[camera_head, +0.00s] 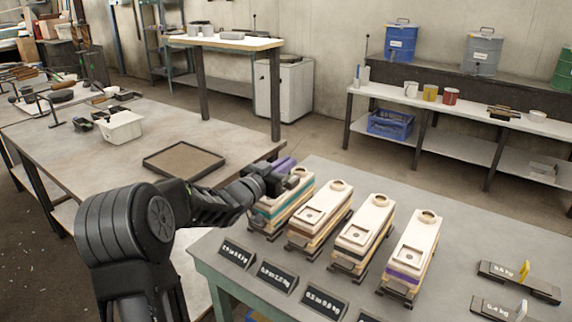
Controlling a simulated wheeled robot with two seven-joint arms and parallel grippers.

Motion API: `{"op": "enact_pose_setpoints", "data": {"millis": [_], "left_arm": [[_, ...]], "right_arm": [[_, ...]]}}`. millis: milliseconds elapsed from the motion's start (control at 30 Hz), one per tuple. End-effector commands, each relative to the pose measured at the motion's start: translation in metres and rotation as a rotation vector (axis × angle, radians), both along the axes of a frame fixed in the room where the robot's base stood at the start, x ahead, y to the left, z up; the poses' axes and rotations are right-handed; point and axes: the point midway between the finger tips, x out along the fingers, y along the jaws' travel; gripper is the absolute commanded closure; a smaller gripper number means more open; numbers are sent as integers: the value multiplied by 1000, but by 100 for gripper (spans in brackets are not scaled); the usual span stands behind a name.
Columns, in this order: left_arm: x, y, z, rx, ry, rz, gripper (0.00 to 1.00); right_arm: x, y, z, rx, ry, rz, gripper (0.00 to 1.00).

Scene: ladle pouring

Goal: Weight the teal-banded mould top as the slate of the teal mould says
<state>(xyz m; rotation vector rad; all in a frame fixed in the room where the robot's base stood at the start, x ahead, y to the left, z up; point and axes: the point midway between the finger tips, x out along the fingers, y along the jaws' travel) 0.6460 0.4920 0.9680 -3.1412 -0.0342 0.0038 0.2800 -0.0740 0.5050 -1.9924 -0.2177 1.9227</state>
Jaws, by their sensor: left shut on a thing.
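The teal-banded mould (268,218) is the leftmost of a row on the grey table, with a wooden top and a dark base. Its slate (237,254) stands in front; the small kg figures are hard to read. My left gripper (280,180) is over the far part of the teal mould's top and hides some of it. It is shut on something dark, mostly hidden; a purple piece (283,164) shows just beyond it. I cannot tell whether the held thing touches the mould. My right gripper is not in view.
At right are holders marked 0.5 kg (515,284) and apparently 0.4 kg (497,309). A dark tray (184,177) lies on the left bench.

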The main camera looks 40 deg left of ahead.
Motion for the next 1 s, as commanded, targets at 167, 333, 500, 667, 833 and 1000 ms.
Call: {"op": "enact_pose_setpoints", "data": {"millis": [167, 333, 500, 667, 833, 1000], "left_arm": [[0, 0, -2, 1, -4, -1, 100], [0, 0, -2, 1, -4, -1, 82], [0, 0, -3, 0, -2, 0, 68], [0, 0, -4, 0, -1, 0, 66], [-2, 0, -6, 0, 3, 1, 66], [-18, 0, -5, 1, 2, 1, 66]], "right_arm": [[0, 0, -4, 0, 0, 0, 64], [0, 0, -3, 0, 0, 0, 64], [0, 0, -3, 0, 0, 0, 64], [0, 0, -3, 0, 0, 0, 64], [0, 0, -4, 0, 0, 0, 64], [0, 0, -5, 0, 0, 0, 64]]}}
